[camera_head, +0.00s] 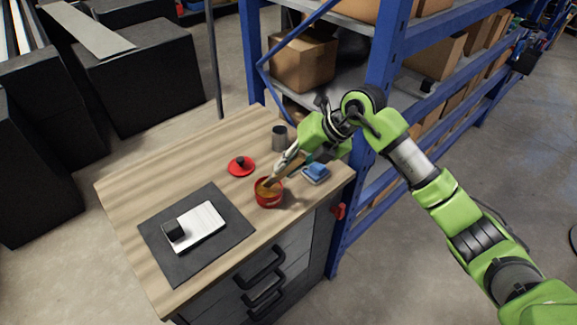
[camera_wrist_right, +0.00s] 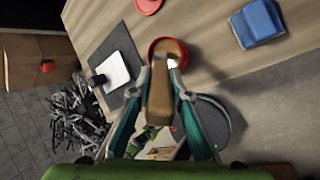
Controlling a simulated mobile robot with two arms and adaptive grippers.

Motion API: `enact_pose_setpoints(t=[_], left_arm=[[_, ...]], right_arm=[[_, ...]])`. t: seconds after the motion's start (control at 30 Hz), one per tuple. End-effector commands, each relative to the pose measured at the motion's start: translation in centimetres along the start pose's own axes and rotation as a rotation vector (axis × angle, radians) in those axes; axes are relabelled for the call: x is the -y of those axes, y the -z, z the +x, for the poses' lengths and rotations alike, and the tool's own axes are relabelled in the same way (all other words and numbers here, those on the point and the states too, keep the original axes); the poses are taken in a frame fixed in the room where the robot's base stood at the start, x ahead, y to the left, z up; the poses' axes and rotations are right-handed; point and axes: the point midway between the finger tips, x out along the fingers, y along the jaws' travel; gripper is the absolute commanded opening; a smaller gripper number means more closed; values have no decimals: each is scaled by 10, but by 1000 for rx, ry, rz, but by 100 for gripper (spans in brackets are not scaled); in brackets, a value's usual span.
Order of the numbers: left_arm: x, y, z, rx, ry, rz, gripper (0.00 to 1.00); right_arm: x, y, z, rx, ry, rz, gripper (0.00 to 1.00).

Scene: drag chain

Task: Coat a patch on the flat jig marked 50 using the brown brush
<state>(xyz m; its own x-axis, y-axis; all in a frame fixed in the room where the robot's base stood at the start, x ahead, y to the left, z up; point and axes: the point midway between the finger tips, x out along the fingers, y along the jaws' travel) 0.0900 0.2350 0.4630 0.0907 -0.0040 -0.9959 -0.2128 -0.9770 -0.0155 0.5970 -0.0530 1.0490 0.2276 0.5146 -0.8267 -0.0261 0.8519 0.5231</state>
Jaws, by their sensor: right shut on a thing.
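The flat jig (camera_head: 205,224) is a white plate with a black block (camera_head: 174,231) at its left end. It lies on a dark mat (camera_head: 215,252), and no number is readable on it. The jig also shows in the right wrist view (camera_wrist_right: 116,71). My right gripper (camera_head: 280,168) is shut on the brown brush (camera_wrist_right: 163,80). The brush points down into the red pot (camera_head: 270,200), which holds something brownish. The brush's tip is hidden in the pot. My left gripper is in neither view.
A red lid with a dark knob (camera_head: 241,166) lies left of the pot. A grey cup (camera_head: 279,138) stands behind, and a blue block (camera_head: 316,171) sits to the right. The wooden top (camera_head: 160,180) is clear behind the mat. A blue shelf rack (camera_head: 380,100) stands close behind the bench.

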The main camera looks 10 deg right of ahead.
Motion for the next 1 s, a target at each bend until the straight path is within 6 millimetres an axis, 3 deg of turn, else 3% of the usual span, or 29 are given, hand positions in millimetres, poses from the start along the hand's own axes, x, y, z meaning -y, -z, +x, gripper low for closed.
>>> enact_pose_setpoints(t=[0.63,1.0], left_arm=[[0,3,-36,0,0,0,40],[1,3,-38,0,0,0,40]], right_arm=[[-30,-13,-47,3,-2,-1,0],[-32,-13,-50,3,-2,-1,0]])
